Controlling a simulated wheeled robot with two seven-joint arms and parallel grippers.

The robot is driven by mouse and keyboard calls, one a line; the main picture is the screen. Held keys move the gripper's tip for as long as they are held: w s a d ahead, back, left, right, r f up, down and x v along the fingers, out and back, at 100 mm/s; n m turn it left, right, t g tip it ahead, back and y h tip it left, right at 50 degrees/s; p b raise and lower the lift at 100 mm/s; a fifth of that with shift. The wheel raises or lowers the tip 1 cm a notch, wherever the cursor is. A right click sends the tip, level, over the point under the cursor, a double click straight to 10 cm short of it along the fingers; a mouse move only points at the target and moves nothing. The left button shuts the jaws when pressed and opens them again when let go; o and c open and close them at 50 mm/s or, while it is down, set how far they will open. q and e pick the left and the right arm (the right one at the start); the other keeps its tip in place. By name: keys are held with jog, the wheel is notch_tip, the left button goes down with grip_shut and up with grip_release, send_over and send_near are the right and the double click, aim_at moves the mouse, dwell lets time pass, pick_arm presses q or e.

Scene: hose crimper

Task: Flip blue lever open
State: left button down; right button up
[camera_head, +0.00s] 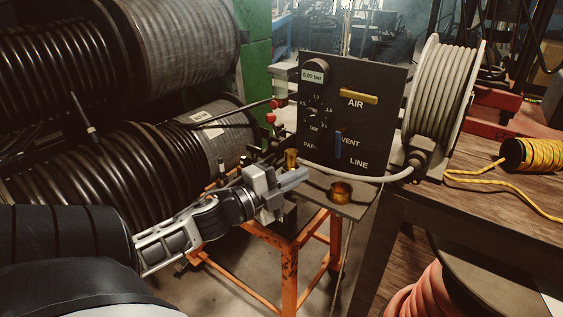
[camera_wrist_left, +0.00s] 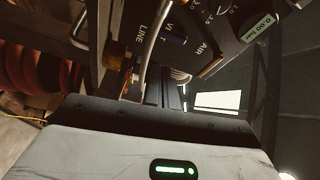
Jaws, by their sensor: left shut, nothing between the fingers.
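The blue lever (camera_head: 338,145) is on the dark control panel (camera_head: 378,85), standing upright beside the VENT and LINE labels. In the left wrist view the blue lever (camera_wrist_left: 174,38) shows near the top, partly in shadow. My left gripper (camera_head: 300,177) is shut and empty. In the head view its tips are below and left of the blue lever, near the panel's lower left edge, and apart from the lever. My right gripper is not in view.
A yellow lever (camera_head: 358,97) lies nearly level by AIR on the same panel. A pressure gauge (camera_head: 314,76) reads 0.00 bar. A brass cup (camera_head: 341,191) stands below the panel. A grey hose reel (camera_head: 437,95) is close on the right, with its hose crossing under the panel.

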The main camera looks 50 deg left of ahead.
pick_arm(q)
jog(key=s, duration=0.3)
jog(key=shift+s+a+f, duration=0.1)
jog(key=shift+s+a, duration=0.1)
jog(key=shift+s, duration=0.15)
